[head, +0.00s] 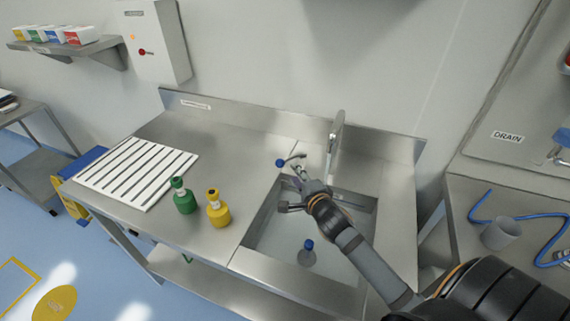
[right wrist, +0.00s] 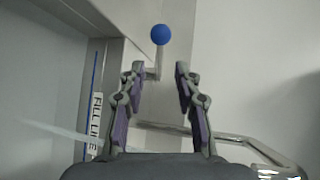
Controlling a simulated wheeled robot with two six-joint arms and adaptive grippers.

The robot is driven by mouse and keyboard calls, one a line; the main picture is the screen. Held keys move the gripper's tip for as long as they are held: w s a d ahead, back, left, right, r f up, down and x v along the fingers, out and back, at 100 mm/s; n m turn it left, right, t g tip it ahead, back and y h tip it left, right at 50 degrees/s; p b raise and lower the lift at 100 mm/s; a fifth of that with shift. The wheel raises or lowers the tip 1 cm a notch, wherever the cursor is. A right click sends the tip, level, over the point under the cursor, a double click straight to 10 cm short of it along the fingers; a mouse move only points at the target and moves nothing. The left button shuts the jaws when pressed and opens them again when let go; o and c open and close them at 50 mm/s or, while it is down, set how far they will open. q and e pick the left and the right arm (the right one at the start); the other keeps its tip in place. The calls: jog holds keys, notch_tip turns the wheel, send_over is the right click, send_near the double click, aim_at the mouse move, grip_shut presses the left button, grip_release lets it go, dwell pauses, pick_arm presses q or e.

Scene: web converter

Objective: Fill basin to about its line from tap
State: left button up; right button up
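The steel basin (head: 258,238) is sunk in the right part of the counter, with the tap (head: 336,130) at its back edge. A lever with a blue ball knob (head: 280,163) sticks out left of the tap; the knob also shows in the right wrist view (right wrist: 161,34). My right gripper (head: 297,172) is open beside the lever. In the wrist view its fingers (right wrist: 158,70) are apart, with the knob just beyond the tips. A blue line (right wrist: 94,95) and a "FILL LINE" label (right wrist: 97,125) show at left. The water level cannot be told. My left gripper is not seen.
A blue-topped object (head: 308,254) is in the basin. A green bottle (head: 183,197) and a yellow bottle (head: 217,210) stand left of it, near a slotted white board (head: 137,172). A pale streak (right wrist: 55,131) crosses the wrist view. A cup (head: 501,233) stands right.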

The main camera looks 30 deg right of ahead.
aim_at(285, 160)
jog(key=shift+w, duration=0.1)
jog(key=p+x, duration=0.1)
jog(key=x, duration=0.9)
jog(key=shift+w+a+p, duration=0.1)
jog(key=shift+p, duration=0.25)
jog(key=shift+c, duration=0.2)
grip_shut()
